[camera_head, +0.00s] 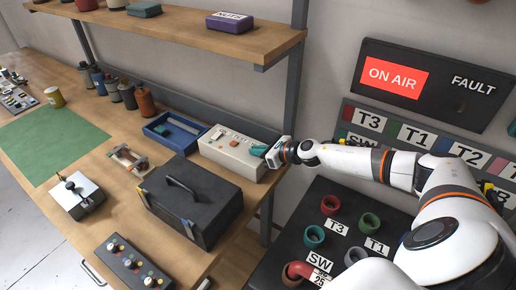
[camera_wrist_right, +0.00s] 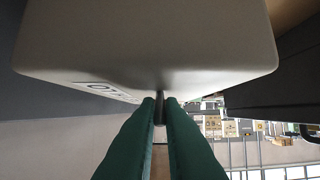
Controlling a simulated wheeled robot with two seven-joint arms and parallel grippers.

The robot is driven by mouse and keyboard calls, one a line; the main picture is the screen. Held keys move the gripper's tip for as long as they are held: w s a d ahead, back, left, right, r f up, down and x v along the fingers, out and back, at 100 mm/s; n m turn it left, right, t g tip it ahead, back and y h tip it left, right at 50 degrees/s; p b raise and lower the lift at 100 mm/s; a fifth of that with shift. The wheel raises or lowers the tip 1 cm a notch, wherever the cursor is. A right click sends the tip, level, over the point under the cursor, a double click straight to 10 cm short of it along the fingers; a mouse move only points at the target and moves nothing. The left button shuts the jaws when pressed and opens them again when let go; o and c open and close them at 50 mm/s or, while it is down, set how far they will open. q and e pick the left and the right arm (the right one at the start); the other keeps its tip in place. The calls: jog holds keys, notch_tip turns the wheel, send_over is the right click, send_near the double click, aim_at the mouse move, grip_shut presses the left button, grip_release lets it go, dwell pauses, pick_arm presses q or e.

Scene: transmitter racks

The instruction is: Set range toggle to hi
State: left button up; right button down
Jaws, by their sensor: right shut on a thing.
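A pale cream control box (camera_head: 232,155) stands at the right end of the workbench, with a red switch and small controls on its top. The box also fills the top of the right wrist view (camera_wrist_right: 150,50), with a partly seen label on its face. My right gripper (camera_head: 263,151) is at the box's right end. In the wrist view its green fingers (camera_wrist_right: 160,106) are shut on a thin dark toggle lever (camera_wrist_right: 159,98) that sticks out of the box. My left gripper is not in view.
A black case with a handle (camera_head: 192,200) stands just in front of the box. A blue tray (camera_head: 158,137) lies to its left. A shelf (camera_head: 200,33) hangs above, and its upright post (camera_head: 292,90) is close to my right gripper. A green mat (camera_head: 50,143) is bare.

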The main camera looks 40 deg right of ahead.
jog(key=shift+w+a+r+g+h+p, duration=0.15)
jog(key=shift+r+g+h+p, duration=0.2)
jog(key=shift+p, duration=1.05)
jog(key=shift+w+d+r+g+h+p, duration=0.15)
jog(key=shift+g+p, duration=0.3)
jog(key=shift+p, duration=0.9)
jog(key=shift+w+a+r+g+h+p, duration=0.15)
jog(key=shift+r+g+p, duration=0.2)
jog(key=shift+p, duration=1.05)
jog(key=shift+w+f+g+p, duration=0.1)
jog(key=shift+g+p, duration=0.15)
jog(key=shift+p, duration=0.05)
jog(key=shift+w+g+h, duration=0.15)
jog(key=shift+g+h, duration=0.1)
jog(key=shift+g, duration=0.15)
jog(key=shift+f+g+p, duration=0.1)
jog(key=shift+g+p, duration=0.2)
jog(key=shift+g, duration=0.2)
jog(key=shift+w+a+f+g+h, duration=0.1)
jog(key=shift+w+g+h, duration=0.2)
jog(key=shift+g, duration=0.4)
jog(key=shift+w+a+r+g+h, duration=0.1)
jog(key=shift+g+h, duration=0.25)
jog(key=shift+g, duration=0.35)
jog(key=shift+w+a+f+g+h, duration=0.15)
jog(key=shift+g+h, duration=0.2)
jog(key=shift+g, duration=0.35)
jog(key=c, duration=1.6)
grip_release()
jog(key=shift+o, duration=0.2)
